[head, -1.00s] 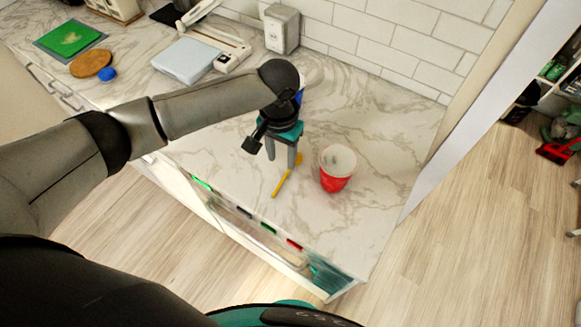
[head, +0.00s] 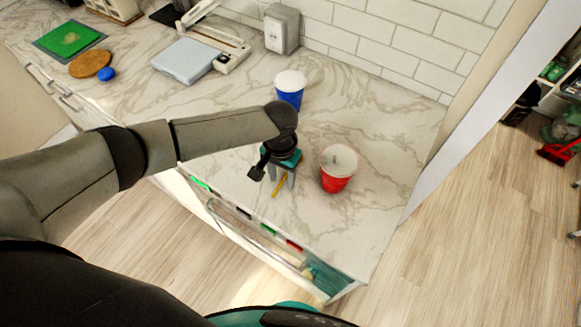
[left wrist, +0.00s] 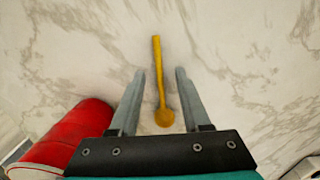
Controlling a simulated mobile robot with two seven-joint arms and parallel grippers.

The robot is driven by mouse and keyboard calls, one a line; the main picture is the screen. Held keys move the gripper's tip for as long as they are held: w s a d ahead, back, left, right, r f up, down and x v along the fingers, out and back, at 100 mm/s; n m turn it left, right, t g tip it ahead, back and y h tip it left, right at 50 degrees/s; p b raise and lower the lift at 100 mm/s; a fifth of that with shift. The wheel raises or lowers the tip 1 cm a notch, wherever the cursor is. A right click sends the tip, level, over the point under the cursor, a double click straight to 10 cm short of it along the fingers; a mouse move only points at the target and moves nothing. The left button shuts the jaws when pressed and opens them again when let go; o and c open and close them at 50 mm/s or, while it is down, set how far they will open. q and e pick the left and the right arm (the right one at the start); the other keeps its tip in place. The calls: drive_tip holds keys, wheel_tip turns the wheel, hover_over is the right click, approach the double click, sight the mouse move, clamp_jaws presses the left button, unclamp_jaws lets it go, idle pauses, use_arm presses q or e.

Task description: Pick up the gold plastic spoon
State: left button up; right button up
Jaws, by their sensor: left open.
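The gold plastic spoon (head: 279,186) lies on the marble counter near its front edge, partly hidden by my left gripper in the head view. In the left wrist view the spoon (left wrist: 159,72) lies lengthwise between the fingers, its handle pointing away and its round bowl close to the palm. My left gripper (head: 282,181) points down over the spoon. It is open, with one finger on each side of the spoon in the left wrist view (left wrist: 160,73). Whether the fingertips touch the counter cannot be told. My right gripper is not in view.
A red cup (head: 336,179) stands just right of the gripper; it also shows in the left wrist view (left wrist: 72,139). A blue cup (head: 290,95) stands behind the arm. A grey box (head: 282,29) is at the wall. The counter (head: 400,125) right of the cups is clear.

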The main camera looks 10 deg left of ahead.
use_arm(q)
clamp_jaws()
idle(0.5)
drive_tip(key=shift+r, duration=0.15)
